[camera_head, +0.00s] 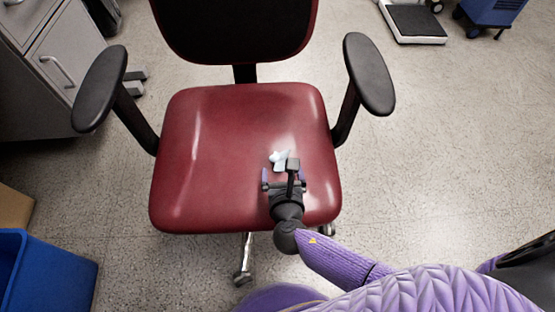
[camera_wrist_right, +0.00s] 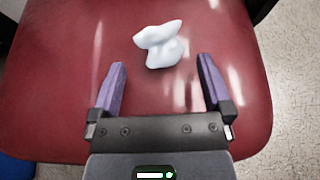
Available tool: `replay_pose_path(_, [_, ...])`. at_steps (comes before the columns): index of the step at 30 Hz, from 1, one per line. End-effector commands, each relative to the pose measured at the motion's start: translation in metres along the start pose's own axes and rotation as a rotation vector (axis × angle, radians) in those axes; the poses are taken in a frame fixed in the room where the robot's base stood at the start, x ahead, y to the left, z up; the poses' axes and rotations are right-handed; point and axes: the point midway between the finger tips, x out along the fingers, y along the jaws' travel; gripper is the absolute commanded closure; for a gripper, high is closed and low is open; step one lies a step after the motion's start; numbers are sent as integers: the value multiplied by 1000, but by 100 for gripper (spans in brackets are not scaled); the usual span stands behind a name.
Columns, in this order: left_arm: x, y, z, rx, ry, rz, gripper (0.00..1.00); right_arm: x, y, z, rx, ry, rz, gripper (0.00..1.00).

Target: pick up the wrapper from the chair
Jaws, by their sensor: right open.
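A small crumpled white wrapper (camera_head: 279,158) lies on the red seat of the chair (camera_head: 205,150), right of the seat's middle. In the right wrist view the wrapper (camera_wrist_right: 158,45) shows whole, a little beyond the fingertips and roughly midway between them. My right gripper (camera_head: 284,180) is over the front right part of the seat, just in front of the wrapper. Its purple fingers (camera_wrist_right: 161,75) are apart with nothing between them. In the head view the gripper and its camera mount stand close to the wrapper's lower edge. My left gripper is not in view.
The chair has black armrests at left (camera_head: 100,88) and right (camera_head: 369,74) and a black and red backrest (camera_head: 235,30). A grey cabinet (camera_head: 50,60) stands at upper left. A blue bin (camera_head: 45,275) is at lower left. A floor scale (camera_head: 415,20) stands at upper right.

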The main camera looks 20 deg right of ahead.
Motion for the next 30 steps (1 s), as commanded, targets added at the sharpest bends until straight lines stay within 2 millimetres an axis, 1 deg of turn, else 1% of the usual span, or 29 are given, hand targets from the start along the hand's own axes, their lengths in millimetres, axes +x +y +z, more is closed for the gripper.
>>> replay_pose_path(1, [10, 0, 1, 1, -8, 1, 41, 10, 0, -7, 1, 3, -1, 0])
replay_pose_path(4, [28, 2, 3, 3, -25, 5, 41, 32, 2, -16, 2, 6, -1, 0])
replay_pose_path(5, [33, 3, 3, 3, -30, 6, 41, 38, 3, -17, 1, 6, -1, 0])
replay_pose_path(7, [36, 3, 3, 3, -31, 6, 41, 49, 3, -13, 1, 5, -1, 0])
replay_pose_path(10, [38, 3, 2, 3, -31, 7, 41, 55, 3, -9, 3, 3, -1, 0])
replay_pose_path(15, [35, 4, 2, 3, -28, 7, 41, 54, 3, -6, 4, 2, 0, 0])
replay_pose_path(16, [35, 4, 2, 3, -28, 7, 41, 54, 3, -6, 4, 2, 0, 4])
replay_pose_path(17, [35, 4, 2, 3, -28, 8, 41, 54, 3, -6, 4, 2, 0, 11])
replay_pose_path(18, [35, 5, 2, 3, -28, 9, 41, 54, 3, -6, 4, 2, 0, 19])
replay_pose_path(20, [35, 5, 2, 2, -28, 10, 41, 54, 3, -6, 4, 2, 0, 32])
replay_pose_path(21, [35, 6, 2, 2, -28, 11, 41, 54, 3, -6, 3, 2, 0, 40])
replay_pose_path(23, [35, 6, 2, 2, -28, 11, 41, 54, 3, -6, 4, 2, 0, 53])
replay_pose_path(24, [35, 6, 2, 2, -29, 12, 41, 54, 3, -7, 4, 2, 0, 61])
replay_pose_path(26, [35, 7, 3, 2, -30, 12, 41, 54, 3, -7, 4, 2, 0, 74])
replay_pose_path(27, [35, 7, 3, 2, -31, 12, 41, 54, 3, -7, 3, 2, 0, 83])
replay_pose_path(28, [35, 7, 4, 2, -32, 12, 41, 54, 3, -7, 3, 2, 0, 89])
replay_pose_path(30, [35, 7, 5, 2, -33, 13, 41, 54, 3, -7, 4, 2, 0, 91])
